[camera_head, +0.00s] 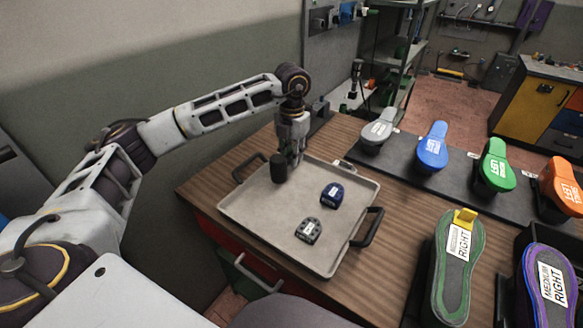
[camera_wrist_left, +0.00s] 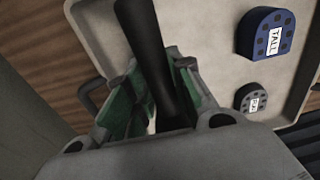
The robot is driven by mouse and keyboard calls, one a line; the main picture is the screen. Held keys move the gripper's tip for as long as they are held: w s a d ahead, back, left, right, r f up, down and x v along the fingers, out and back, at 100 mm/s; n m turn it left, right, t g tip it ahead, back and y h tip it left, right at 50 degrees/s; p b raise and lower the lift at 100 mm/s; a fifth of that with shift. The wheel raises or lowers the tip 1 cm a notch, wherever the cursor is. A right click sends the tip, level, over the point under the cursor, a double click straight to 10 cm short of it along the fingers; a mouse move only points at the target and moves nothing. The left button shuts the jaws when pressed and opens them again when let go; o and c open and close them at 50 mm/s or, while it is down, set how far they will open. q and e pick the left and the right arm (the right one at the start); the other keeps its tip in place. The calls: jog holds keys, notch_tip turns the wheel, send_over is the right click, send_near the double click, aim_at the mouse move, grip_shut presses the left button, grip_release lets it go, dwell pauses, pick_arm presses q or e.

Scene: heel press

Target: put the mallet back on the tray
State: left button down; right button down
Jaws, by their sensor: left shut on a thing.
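My left gripper (camera_head: 291,161) is above the far left part of the grey tray (camera_head: 262,215), fingers pointing down. It is shut on the black mallet (camera_head: 279,168), whose dark cylindrical end shows just left of the fingers. In the left wrist view the mallet (camera_wrist_left: 148,45) runs between the green finger pads (camera_wrist_left: 155,98), over the tray (camera_wrist_left: 203,28). Part of the mallet is hidden by the fingers, and I cannot tell whether it touches the tray. My right gripper is out of view.
On the tray are a blue heel piece (camera_head: 332,195), marked TALL in the wrist view, and a grey one (camera_head: 309,231). A dark rack (camera_head: 400,162) of coloured soles stands behind right. The tray's left front is bare.

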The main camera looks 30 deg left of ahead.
pick_arm(q)
jog(key=shift+f, duration=2.3)
jog(key=shift+f, duration=0.1)
jog(key=c, duration=1.3)
grip_release()
jog(key=shift+o, duration=0.2)
jog(key=shift+r, duration=6.1)
